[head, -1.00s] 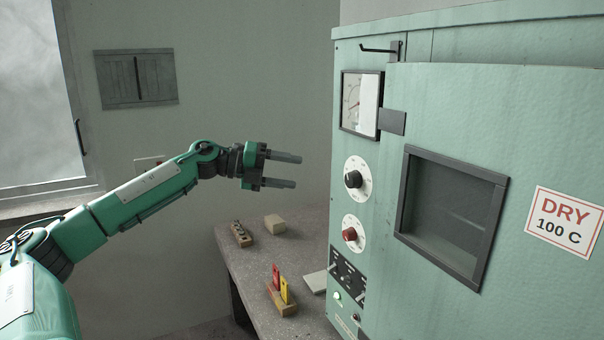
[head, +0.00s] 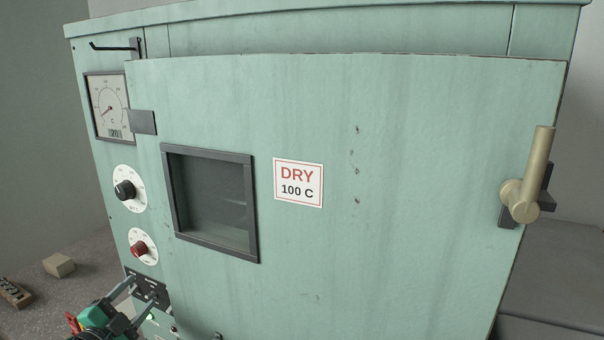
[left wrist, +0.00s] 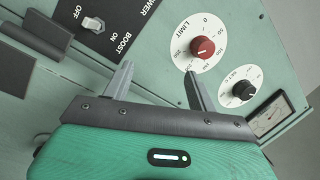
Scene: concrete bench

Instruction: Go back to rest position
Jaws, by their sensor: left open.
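My left gripper (head: 142,290) is at the lower left of the head view, in front of the lower control panel of the green oven (head: 400,200). Its two fingers are apart with nothing between them. In the left wrist view the open fingers (left wrist: 157,82) point at the oven front, between the BOOST switch (left wrist: 94,24) and the red LIMIT knob (left wrist: 203,48). I cannot tell whether the fingertips touch the panel. My right gripper is not in view.
The oven door carries a dark window (head: 212,203), a DRY 100 C label (head: 298,183) and a brass handle (head: 530,180) at right. A black knob (head: 125,190) and red knob (head: 139,248) sit at left. A beige block (head: 59,265) lies on the bench (head: 35,285).

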